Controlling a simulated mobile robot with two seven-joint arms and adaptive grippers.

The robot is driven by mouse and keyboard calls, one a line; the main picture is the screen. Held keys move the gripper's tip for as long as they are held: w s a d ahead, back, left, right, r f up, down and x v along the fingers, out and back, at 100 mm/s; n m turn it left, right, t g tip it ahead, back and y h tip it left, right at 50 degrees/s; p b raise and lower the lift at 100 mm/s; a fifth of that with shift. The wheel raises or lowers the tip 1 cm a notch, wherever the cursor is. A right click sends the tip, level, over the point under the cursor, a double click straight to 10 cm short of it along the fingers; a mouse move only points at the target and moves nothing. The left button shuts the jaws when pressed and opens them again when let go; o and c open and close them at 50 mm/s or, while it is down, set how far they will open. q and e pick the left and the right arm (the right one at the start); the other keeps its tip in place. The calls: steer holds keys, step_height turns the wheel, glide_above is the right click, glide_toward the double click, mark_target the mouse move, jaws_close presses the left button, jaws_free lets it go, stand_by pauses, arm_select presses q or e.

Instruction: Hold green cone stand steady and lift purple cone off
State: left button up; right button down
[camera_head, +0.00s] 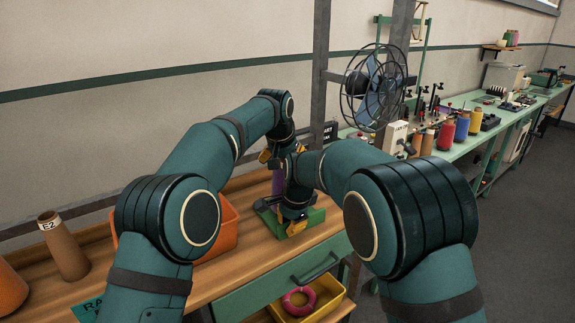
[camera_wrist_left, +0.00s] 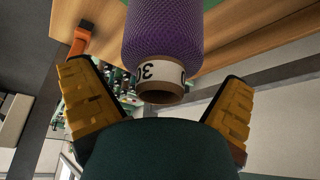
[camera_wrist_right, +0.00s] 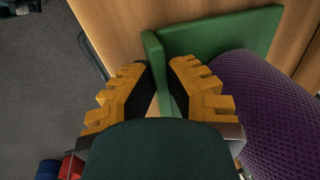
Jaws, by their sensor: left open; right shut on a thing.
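The green cone stand (camera_head: 316,215) sits on the wooden table and also shows in the right wrist view (camera_wrist_right: 232,35). The purple cone (camera_head: 277,182) stands on it, mostly hidden by my arms in the head view. My right gripper (camera_wrist_right: 158,72) is shut on the upright green plate of the stand, with the purple cone (camera_wrist_right: 270,110) beside it. My left gripper (camera_wrist_left: 155,75) is open around the upper end of the purple cone (camera_wrist_left: 165,35). The cone's bare tip and white printed band show between its fingers, with gaps on both sides.
An orange bin (camera_head: 222,232) stands left of the stand, partly behind my left arm. A brown cone (camera_head: 63,247) stands further left. A yellow bin (camera_head: 322,298) with a pink ring sits below the drawer. A fan (camera_head: 374,85) stands behind, near a cluttered green bench (camera_head: 478,135).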

arm_select(q)
steer(key=v, duration=1.1)
steer(key=a+f+n+h, duration=0.3)
steer(key=n+h, duration=0.2)
steer(key=n, duration=0.8)
steer(key=a+f+n+h, duration=0.3)
steer(key=a+n+h, duration=0.15)
steer(key=n, duration=0.95)
steer(key=shift+t+h, duration=0.25)
steer(key=shift+t, duration=0.15)
steer(key=x, duration=1.2)
steer(key=shift+s+d, duration=0.1)
steer(key=shift+d, duration=0.2)
